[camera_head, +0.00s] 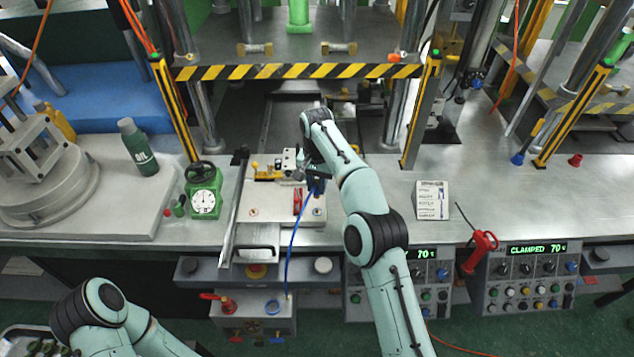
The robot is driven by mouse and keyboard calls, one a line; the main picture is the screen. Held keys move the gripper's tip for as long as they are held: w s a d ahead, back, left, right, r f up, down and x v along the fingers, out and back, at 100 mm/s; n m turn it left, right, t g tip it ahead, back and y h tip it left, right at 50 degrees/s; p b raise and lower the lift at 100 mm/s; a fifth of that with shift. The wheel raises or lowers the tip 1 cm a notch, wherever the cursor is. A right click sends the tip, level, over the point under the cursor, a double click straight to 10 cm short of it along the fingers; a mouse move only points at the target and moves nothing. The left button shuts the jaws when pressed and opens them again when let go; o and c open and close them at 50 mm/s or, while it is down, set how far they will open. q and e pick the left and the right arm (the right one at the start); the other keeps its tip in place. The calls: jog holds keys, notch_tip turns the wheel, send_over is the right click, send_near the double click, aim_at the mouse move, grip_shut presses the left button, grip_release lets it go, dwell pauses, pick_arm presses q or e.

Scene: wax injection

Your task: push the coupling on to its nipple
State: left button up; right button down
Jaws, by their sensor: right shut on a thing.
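My right arm reaches in from the lower right, and its gripper (316,182) is over the right part of the metal plate (270,208) in front of the press. A blue hose (291,245) runs from this gripper down over the table's front edge. The gripper is shut on the hose's end, where the coupling sits; the coupling itself is mostly hidden by the fingers. I cannot make out the nipple; the gripper and wrist cover that area, so I cannot tell whether they touch. My left arm shows at the lower left; its gripper is out of view.
A small fixture with yellow parts (268,172) and a red piece (297,201) are on the plate. A green dial gauge (204,198) and an oil bottle (139,148) stand left. The striped press bar (290,72) crosses behind.

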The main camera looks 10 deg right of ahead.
aim_at(317, 194)
notch_tip(317, 194, down, 3)
jog(key=shift+s+r, duration=0.15)
pick_arm(q)
jog(key=shift+s+f, duration=0.4)
jog(key=shift+s, duration=0.15)
pick_arm(e)
jog(key=shift+f, duration=0.9)
pick_arm(q)
jog(key=shift+w+r, duration=0.5)
jog(key=shift+w, duration=0.15)
pick_arm(e)
jog(key=shift+r, duration=0.1)
dwell(0.5)
pick_arm(q)
jog(key=shift+s+f, duration=0.1)
jog(key=shift+s, duration=0.1)
pick_arm(e)
jog(key=shift+f, duration=1.75)
jog(key=c, duration=0.9)
grip_release()
jog(key=shift+o, duration=0.2)
